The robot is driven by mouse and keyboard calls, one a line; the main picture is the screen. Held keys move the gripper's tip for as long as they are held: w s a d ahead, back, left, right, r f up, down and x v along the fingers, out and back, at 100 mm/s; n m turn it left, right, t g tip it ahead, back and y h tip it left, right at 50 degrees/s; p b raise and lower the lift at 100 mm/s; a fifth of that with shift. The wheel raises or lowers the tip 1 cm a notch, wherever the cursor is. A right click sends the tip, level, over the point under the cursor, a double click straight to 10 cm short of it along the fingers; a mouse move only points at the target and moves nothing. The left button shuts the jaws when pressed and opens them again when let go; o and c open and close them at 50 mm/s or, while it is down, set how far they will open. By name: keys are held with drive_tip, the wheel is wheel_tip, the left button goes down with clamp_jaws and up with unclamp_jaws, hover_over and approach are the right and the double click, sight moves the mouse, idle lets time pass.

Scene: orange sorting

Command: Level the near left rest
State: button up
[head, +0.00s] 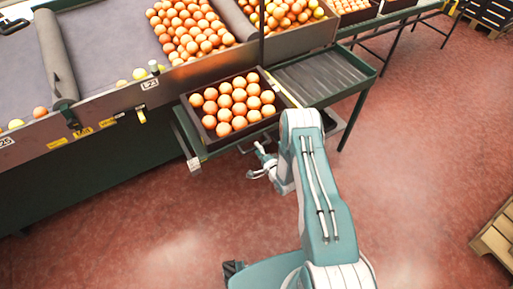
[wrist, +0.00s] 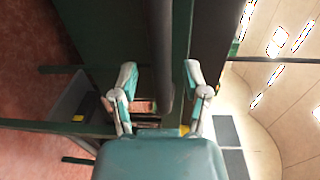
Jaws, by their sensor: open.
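A dark crate (head: 238,138) filled with oranges rests on a green stand beside the sorting line. A small pale block (head: 194,165) sits at the end of a bar by the stand's near left corner. I cannot tell for sure whether it is the near left rest, or how level it is. My gripper (head: 254,163) is open and empty, just in front of the crate's near right side, right of the pale block. In the wrist view my gripper (wrist: 161,88) has its two fingers spread, with a dark bar (wrist: 160,45) beyond and between them.
An empty roller shelf (head: 315,75) lies right of the crate. The sorting line (head: 105,100) with loose oranges runs along the back left. A wooden pallet (head: 496,240) lies at the right edge. The red floor (head: 430,150) in front is mostly clear.

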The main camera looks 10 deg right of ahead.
sight(251, 136)
drive_tip(key=shift+w+a, duration=0.2)
drive_tip(key=shift+w, duration=0.45)
clamp_jaws()
drive_tip(key=shift+r, duration=0.1)
wheel_tip(251, 136, up, 2)
drive_tip(key=shift+w+g, duration=0.1)
drive_tip(key=shift+g, duration=0.3)
drive_tip(key=shift+w+r, duration=0.1)
drive_tip(key=shift+r, duration=0.5)
